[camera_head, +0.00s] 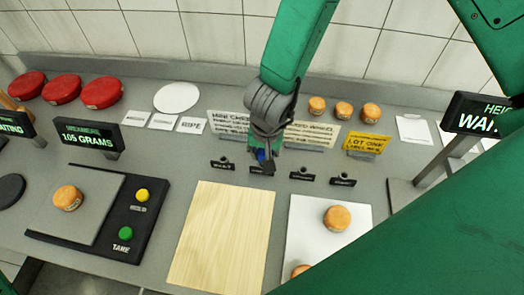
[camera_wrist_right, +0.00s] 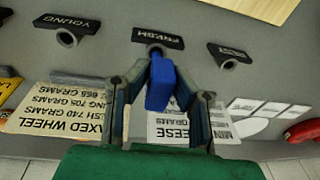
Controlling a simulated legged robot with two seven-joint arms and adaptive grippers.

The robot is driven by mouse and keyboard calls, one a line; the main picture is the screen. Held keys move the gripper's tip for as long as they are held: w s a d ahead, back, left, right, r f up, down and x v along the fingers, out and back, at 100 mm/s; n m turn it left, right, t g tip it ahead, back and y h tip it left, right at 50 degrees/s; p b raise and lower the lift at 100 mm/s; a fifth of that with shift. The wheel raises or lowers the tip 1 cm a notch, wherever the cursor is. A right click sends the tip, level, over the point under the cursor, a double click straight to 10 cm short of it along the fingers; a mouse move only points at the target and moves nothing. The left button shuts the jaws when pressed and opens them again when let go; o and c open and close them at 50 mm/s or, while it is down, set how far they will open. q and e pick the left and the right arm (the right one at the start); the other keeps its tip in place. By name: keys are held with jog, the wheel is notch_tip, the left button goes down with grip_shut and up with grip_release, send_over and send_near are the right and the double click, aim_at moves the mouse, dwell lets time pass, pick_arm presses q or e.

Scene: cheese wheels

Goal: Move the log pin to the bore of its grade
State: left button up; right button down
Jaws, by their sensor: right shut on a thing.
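My right gripper (camera_head: 262,160) is over the row of small black grade signs behind the wooden board. It is shut on the blue log pin (camera_wrist_right: 160,85), which also shows in the head view (camera_head: 261,155). In the right wrist view the pin's far end is at the bore (camera_wrist_right: 155,50) of the FRESH sign (camera_wrist_right: 158,39). I cannot tell whether the tip is inside it. The YOUNG sign (camera_wrist_right: 67,24) with its bore (camera_wrist_right: 67,39) is to the left, and another sign (camera_wrist_right: 230,52) with a bore is to the right. My left gripper is not in view.
A cheese wheel (camera_head: 68,198) sits on the scale (camera_head: 88,225); its display (camera_head: 89,139) seems to read 705 GRAMS. The wooden board (camera_head: 217,240) is bare. A white board (camera_head: 305,225) bears orange wheels. Printed cards (camera_head: 310,134) stand behind the signs.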

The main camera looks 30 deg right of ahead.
jog(key=shift+f+b, duration=0.8)
jog(key=shift+f, duration=0.85)
jog(key=c, duration=1.3)
grip_release()
jog(key=shift+r, duration=0.15)
jog(key=shift+r, duration=0.25)
jog(key=shift+s+r, duration=0.3)
jog(key=shift+r, duration=1.55)
jog(key=shift+s+r, duration=0.25)
jog(key=shift+r, duration=1.6)
jog(key=shift+s+r, duration=0.3)
jog(key=shift+r, duration=1.55)
